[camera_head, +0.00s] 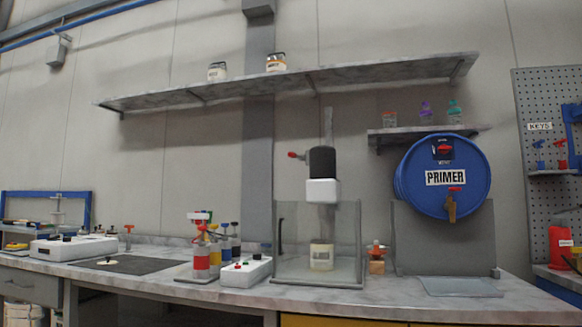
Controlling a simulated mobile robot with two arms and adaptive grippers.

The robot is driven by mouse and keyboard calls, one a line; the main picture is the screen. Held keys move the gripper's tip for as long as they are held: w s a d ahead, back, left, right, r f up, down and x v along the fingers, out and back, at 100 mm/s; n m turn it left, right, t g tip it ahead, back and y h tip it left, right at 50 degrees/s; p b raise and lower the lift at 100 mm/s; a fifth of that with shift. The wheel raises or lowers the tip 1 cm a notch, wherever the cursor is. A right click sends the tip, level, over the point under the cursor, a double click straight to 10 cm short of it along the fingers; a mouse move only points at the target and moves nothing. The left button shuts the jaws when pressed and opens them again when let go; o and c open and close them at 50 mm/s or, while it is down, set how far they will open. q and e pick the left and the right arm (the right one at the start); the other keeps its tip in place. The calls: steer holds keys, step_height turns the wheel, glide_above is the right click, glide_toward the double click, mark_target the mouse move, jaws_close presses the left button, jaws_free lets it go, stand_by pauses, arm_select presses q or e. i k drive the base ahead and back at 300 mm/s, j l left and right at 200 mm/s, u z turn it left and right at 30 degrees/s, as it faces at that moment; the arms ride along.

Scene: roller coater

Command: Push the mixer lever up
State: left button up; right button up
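The mixer (322,163) stands in the middle of the bench, with a black upper body and a white lower housing on a vertical grey post. The mixer lever (294,155) has a red knob and sticks out to the left of the black body, about level. A clear container (321,257) stands below the mixer head, behind a transparent guard (345,240). Neither of my grippers shows in this view.
A long shelf (400,75) with two jars runs above the mixer. A blue primer drum (420,190) is to the right. A white control box (246,272) and several coloured bottles (201,258) stand to the left on the bench (400,305).

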mark_target(292, 155)
steer(key=i+z, duration=0.15)
steer(key=i, duration=0.3)
steer(key=i+j+z, duration=0.15)
steer(key=i, duration=0.3)
steer(key=i+j+z, duration=0.15)
steer(key=i, duration=0.25)
steer(key=j, duration=0.1)
